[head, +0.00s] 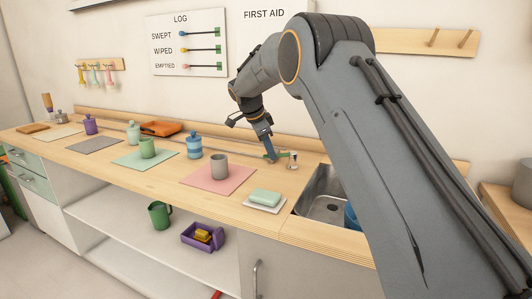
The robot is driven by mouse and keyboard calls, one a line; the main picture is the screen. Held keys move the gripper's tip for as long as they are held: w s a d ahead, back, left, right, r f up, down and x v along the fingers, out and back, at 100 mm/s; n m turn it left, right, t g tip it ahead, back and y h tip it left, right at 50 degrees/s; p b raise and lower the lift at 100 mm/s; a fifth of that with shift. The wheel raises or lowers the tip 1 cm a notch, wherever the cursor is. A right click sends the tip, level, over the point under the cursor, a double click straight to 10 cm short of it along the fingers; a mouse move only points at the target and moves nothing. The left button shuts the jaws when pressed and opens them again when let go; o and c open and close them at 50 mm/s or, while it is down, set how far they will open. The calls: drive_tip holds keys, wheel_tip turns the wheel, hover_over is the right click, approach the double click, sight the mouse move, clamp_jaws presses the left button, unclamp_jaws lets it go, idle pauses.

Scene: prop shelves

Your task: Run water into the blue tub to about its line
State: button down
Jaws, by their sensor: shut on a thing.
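The blue tub (350,217) stands in the steel sink (318,205). Only a sliver of its left side shows past my arm; its line and any water in it are hidden. A small metal tap (291,161) stands behind the sink's left back corner, with a green part at its left side that looks like its handle (277,155). My gripper (269,155) points down there and appears shut on that handle, though the contact is small and partly covered. Whether water is running cannot be told.
A green sponge on a white dish (265,199) lies left of the sink. A grey cup (220,166) stands on a pink mat (206,183). A blue jar (194,147) and an orange tray (162,128) are farther left. The shelf below holds a green mug (159,215) and a purple bin (201,238).

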drive_tip(key=c, duration=1.8)
unclamp_jaws()
drive_tip(key=shift+o, duration=0.2)
drive_tip(key=v, duration=0.7)
drive_tip(key=shift+r+b, duration=0.3)
drive_tip(key=shift+b, duration=0.15)
drive_tip(key=shift+a, duration=0.15)
